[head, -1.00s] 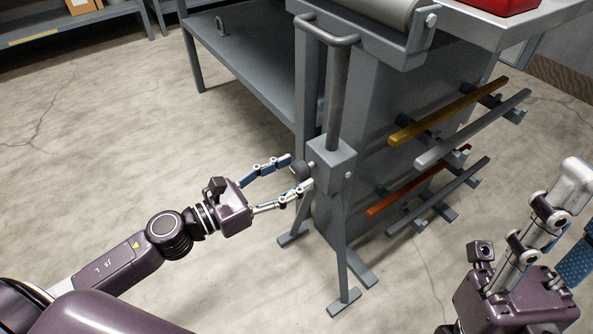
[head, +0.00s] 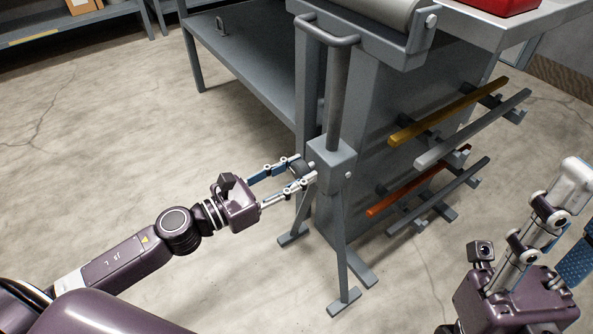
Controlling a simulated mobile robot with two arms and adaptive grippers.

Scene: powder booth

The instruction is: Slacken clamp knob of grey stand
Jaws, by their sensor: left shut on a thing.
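The grey stand (head: 333,152) stands on splayed feet in the middle of the head view, with a U-shaped handle at its top. Its dark clamp knob (head: 299,168) sticks out from the left side of the clamp block and is partly hidden by my fingers. My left gripper (head: 305,169) reaches in from the left and is shut on the knob, one finger on each side. My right gripper (head: 570,215) is at the lower right, apart from the stand; its fingers run partly out of the picture, so its opening cannot be told.
A grey workbench (head: 245,70) is behind the stand. A grey cabinet (head: 385,90) right of it carries yellow (head: 450,112), grey and orange bars on brackets. A red thing (head: 495,5) lies on the top right. The concrete floor (head: 110,150) at left is clear.

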